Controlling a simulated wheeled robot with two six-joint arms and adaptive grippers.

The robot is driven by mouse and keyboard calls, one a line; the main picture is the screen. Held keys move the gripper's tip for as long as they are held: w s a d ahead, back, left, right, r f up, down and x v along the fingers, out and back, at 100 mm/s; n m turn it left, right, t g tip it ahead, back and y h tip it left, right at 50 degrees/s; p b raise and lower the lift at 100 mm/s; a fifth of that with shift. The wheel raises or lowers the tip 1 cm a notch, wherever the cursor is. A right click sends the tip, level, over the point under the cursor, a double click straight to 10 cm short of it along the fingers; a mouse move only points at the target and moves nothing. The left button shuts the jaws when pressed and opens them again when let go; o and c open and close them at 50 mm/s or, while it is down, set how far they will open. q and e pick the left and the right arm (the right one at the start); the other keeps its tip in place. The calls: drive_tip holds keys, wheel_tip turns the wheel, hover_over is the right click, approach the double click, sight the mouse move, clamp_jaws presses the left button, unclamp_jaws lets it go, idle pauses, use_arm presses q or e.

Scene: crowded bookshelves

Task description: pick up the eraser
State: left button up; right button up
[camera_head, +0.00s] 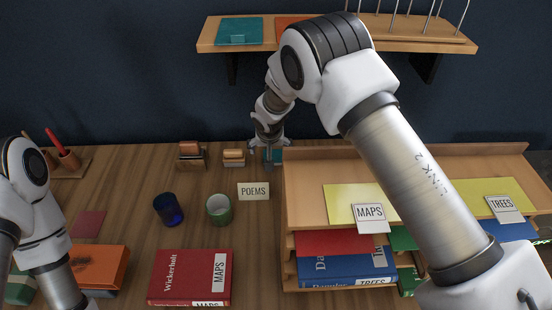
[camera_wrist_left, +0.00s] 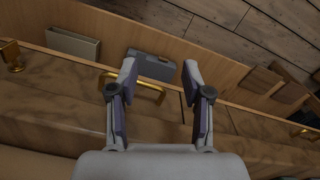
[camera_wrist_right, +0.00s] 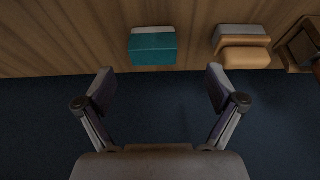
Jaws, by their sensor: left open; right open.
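A small teal block with a pale grey end, which looks like the eraser (camera_wrist_right: 152,48), lies on the wooden desk in the right wrist view. In the head view the teal block (camera_head: 276,155) shows just beside my right gripper (camera_head: 268,146), near the desk's back edge and left of the wooden shelf unit. My right gripper (camera_wrist_right: 160,85) is open and empty; the teal block lies beyond its fingertips, roughly centred between them, with a gap. My left gripper (camera_wrist_left: 158,75) is open and empty in front of brass-handled drawers; the head view shows its arm but not its fingers.
Wood-and-grey blocks (camera_head: 234,157) (camera_head: 190,153) stand left of my right gripper. A POEMS card (camera_head: 253,191), green cup (camera_head: 220,209), blue cup (camera_head: 168,210) and red book (camera_head: 190,277) are nearer. The shelf unit (camera_head: 302,200) is close right. A wall shelf (camera_head: 262,38) hangs above.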

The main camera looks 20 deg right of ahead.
sight(273, 155)
drive_tip(key=x, duration=0.2)
drive_tip(key=b+x, duration=0.1)
drive_tip(key=x, duration=0.2)
drive_tip(key=d+b+x, duration=0.1)
drive_tip(key=x, duration=0.1)
drive_tip(key=shift+w+d+f, duration=0.1)
drive_tip(key=shift+w+f, duration=0.1)
drive_tip(key=shift+w, duration=0.05)
drive_tip(key=shift+w+f, duration=0.1)
drive_tip(key=c, duration=1.3)
